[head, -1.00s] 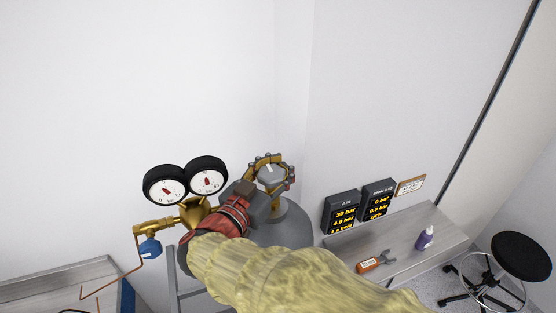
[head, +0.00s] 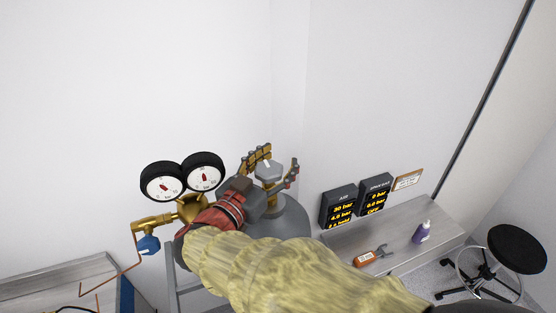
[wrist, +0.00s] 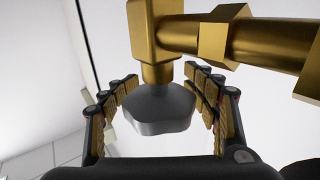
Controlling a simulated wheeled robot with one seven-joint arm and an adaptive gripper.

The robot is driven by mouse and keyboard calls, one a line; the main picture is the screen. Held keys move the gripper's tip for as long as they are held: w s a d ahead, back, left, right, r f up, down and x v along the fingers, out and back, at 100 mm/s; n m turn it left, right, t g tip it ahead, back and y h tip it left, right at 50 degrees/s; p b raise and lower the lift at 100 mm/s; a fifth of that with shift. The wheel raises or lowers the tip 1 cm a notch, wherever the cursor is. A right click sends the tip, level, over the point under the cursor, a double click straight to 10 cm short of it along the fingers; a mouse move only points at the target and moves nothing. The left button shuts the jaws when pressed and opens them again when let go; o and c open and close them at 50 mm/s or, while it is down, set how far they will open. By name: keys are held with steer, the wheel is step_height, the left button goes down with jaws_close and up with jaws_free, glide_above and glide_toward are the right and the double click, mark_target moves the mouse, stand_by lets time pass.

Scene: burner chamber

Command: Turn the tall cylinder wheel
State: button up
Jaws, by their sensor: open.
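The tall grey cylinder (head: 285,226) stands below centre in the head view, with a brass valve on top. Its grey lobed wheel (head: 268,171) faces up at the valve top. The wheel also shows in the wrist view (wrist: 160,108), under the brass valve stem. My gripper (head: 278,166) is open, with one finger on each side of the wheel. In the wrist view my gripper (wrist: 165,98) has gold-padded fingers left and right of the wheel, with a gap on the left; contact on the right cannot be told. My yellow-sleeved arm hides part of the cylinder.
Two round gauges (head: 183,178) and a brass regulator with a blue knob (head: 148,245) sit left of the cylinder. A black stool (head: 516,249) stands far right.

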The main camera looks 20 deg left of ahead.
steer(key=shift+o, duration=0.5)
steer(key=shift+r, duration=0.15)
step_height(320, 180, up, 10)
stand_by(0.5)
steer(key=w+d+f+n+y+b, duration=0.2)
steer(key=w+d+f+y+b, duration=0.3)
steer(key=b, duration=0.3)
steer(key=d+f+n+g+y+b, duration=0.2)
steer(key=d+f+n+y+b, duration=0.1)
steer(key=d+f+y+b, duration=0.3)
steer(key=s+d+f+m+g+h+b, duration=0.1)
steer(key=s+d+f+g+h+b, duration=0.1)
steer(key=s+d+f+b, duration=0.3)
steer(key=s+d+f+g+h+b, duration=0.2)
steer(key=s+d+f+g+b, duration=0.2)
steer(key=s+d+f, duration=0.7)
steer(key=s+d+f+m+g+h+b, duration=0.1)
steer(key=s+d+f+g+h+b, duration=0.2)
steer(key=f, duration=1.8)
steer(key=s+d+g+b, duration=0.1)
steer(key=s+d+b, duration=0.2)
steer(key=s+d, duration=0.3)
steer(key=shift+d+f+m+b, duration=0.2)
steer(key=shift+d+m+b, duration=0.15)
steer(key=shift+d, duration=0.2)
